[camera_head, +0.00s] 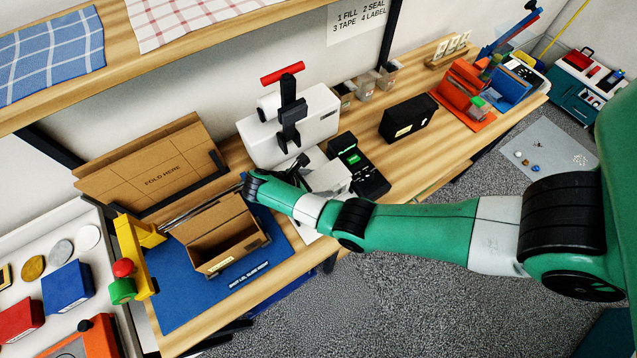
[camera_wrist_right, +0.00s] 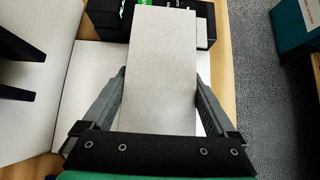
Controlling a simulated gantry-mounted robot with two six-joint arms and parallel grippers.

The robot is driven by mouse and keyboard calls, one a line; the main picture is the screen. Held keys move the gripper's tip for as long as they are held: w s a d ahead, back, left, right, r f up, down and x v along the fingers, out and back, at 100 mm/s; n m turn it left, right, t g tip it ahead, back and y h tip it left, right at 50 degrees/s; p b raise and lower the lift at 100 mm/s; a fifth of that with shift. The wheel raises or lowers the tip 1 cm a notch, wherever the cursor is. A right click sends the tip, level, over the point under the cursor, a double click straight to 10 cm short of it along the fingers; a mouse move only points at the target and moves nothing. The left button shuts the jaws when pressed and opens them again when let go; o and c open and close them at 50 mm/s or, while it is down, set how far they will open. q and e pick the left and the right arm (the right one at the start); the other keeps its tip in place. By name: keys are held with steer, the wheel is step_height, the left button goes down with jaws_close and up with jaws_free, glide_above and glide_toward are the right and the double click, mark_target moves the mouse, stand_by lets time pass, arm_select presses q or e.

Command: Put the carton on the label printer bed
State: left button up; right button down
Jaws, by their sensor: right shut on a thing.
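My right gripper (camera_head: 304,168) is shut on a plain pale carton (camera_head: 330,178), just in front of the white press-like machine. In the right wrist view the carton (camera_wrist_right: 160,75) stands between the two fingers of my right gripper (camera_wrist_right: 160,105), its far end overlapping a black device. That black device with a green screen (camera_head: 357,165), which looks like the label printer, is right beside the carton. A white flat surface (camera_wrist_right: 85,85) shows below the carton; I cannot tell whether the carton touches it. My left gripper is not in view.
An open brown box (camera_head: 222,240) stands on a blue mat (camera_head: 186,310) at left. The white machine (camera_head: 262,140) with a red handle stands behind my gripper. A black box (camera_head: 407,118) stands farther right. Bare wooden bench (camera_head: 440,138) shows around it.

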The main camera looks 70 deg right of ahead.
steer(key=shift+f, duration=0.15)
jaws_free()
steer(key=shift+r, duration=0.25)
steer(key=shift+w+a+r, duration=0.2)
steer(key=shift+a, duration=0.05)
steer(key=p+v, duration=0.3)
steer(key=v, duration=0.7)
steer(key=shift+w+a+r, duration=0.1)
steer(key=shift+w+r, duration=0.1)
steer(key=shift+r, duration=0.05)
steer(key=shift+w+a+r, duration=0.1)
steer(key=shift+a+r, duration=0.05)
steer(key=shift+a, duration=0.05)
